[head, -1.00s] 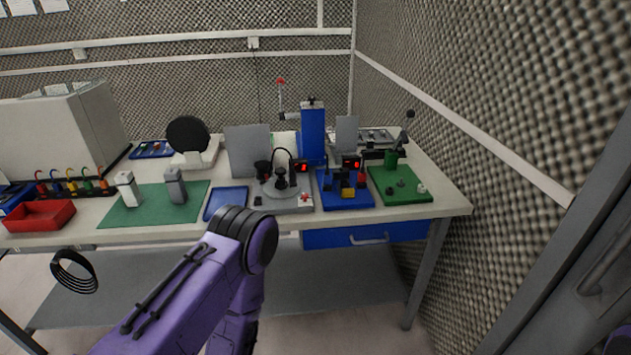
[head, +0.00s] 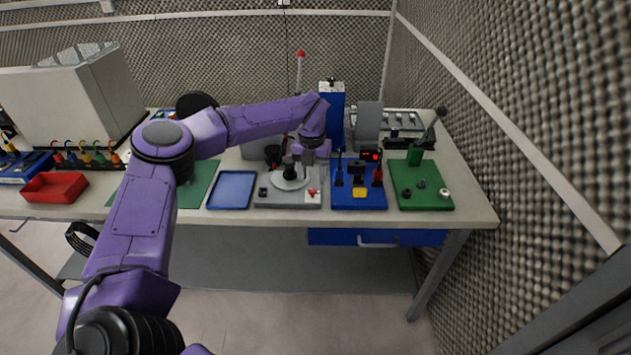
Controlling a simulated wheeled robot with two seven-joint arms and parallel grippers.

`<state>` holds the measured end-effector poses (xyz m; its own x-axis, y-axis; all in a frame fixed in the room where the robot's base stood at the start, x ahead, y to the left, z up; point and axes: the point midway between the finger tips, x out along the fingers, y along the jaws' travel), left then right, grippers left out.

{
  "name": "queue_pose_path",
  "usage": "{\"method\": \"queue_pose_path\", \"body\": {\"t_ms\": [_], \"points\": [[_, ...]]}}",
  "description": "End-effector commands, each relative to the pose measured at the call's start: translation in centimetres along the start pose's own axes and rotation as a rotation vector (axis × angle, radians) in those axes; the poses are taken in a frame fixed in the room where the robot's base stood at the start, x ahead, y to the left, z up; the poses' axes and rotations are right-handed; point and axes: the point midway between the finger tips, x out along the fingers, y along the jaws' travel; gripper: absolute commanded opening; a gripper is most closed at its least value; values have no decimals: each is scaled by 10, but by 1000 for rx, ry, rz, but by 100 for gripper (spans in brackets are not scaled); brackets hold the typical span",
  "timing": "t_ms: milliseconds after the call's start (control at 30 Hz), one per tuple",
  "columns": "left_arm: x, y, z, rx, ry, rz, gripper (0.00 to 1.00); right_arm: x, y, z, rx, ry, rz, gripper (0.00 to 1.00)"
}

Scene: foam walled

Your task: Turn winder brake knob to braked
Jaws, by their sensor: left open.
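The grey station with a round turntable (head: 290,182) stands at the middle of the bench, and I take it for the winder. A small black knob (head: 263,192) is at its front left. A small red pointer-like knob on a white patch (head: 313,192) is at its front right. I cannot tell which is the brake knob or read its setting. My left gripper (head: 302,172) is open and points down over the back right of this station. The small size hides whether it touches anything. The wrist hides part of the station's back. My right gripper is out of view.
A blue station (head: 374,199) with levers and a yellow button stands close on the right, then a green station (head: 440,205). A blue tray (head: 231,190) lies to the left, and a red bin (head: 55,187) farther left. A foam wall (head: 520,120) bounds the right.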

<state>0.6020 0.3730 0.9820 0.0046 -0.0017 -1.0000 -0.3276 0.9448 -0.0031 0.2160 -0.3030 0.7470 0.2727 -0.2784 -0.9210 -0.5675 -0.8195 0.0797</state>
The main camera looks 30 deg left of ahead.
Motion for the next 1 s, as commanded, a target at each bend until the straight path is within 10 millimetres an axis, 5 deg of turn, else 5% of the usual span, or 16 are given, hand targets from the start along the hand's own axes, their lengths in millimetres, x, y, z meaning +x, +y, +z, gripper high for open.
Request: {"method": "queue_pose_path", "body": {"t_ms": [267,567,733,1000], "points": [[46,-2,0,4,1,3,53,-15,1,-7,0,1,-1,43],[53,-3,1,7,-2,3,53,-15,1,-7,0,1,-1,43],[53,-3,1,7,-2,4,4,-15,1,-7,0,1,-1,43],[54,-3,1,20,-3,5,0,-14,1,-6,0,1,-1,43]]}}
